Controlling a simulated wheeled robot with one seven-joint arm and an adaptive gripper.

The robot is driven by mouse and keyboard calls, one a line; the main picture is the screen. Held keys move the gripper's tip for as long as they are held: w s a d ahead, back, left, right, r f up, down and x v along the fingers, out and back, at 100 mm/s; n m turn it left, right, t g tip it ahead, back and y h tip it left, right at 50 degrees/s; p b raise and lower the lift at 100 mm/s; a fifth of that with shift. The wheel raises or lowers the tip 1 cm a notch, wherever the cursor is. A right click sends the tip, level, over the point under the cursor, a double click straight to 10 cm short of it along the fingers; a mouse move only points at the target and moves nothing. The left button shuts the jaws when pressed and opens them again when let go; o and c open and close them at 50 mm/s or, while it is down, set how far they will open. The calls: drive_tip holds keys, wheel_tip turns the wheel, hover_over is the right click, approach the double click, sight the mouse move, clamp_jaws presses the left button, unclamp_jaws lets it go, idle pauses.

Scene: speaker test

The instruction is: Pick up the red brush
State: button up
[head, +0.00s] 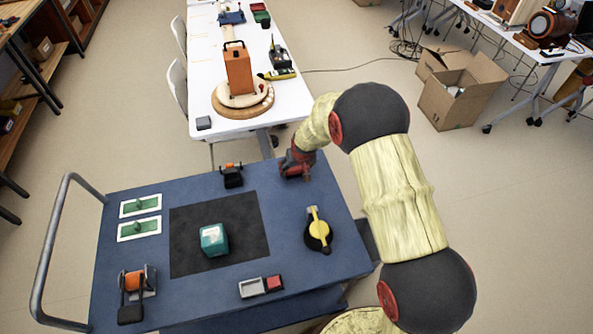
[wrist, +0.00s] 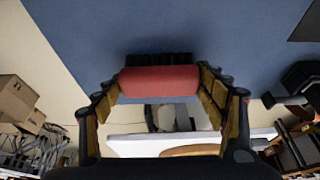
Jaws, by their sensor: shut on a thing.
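The red brush (wrist: 160,82) shows in the wrist view as a red block with a row of black bristles along its far side. My gripper (wrist: 163,79) is shut on it, with one finger at each end of the red block. In the head view my gripper (head: 297,163) is over the far right part of the blue cart top (head: 180,290). The brush is hard to make out there, partly hidden by my gripper and arm. I cannot tell whether it touches the cart top.
A black and orange item (head: 231,176) stands left of my gripper. A yellow and black round item (head: 318,232) is nearer, right of the black mat (head: 250,212) with a teal box (head: 214,239). A white table (head: 289,100) stands behind the cart.

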drive_tip(key=shift+r, duration=0.5)
wheel_tip(320, 180, up, 2)
drive_tip(key=shift+r+p, duration=0.15)
drive_tip(key=shift+p, duration=0.3)
drive_tip(key=s+r+p, duration=0.1)
drive_tip(key=s+r, duration=0.4)
drive_tip(key=s, duration=0.2)
drive_tip(key=s+a+r+p, duration=0.1)
drive_tip(key=s+r+p, duration=0.1)
drive_tip(key=s+r, duration=0.2)
drive_tip(key=shift+s+a+r, duration=0.25)
drive_tip(key=shift+s+r, duration=0.1)
drive_tip(key=shift+s, duration=1.15)
drive_tip(key=o, duration=0.7)
drive_tip(key=shift+c, duration=0.2)
drive_tip(key=c, duration=0.4)
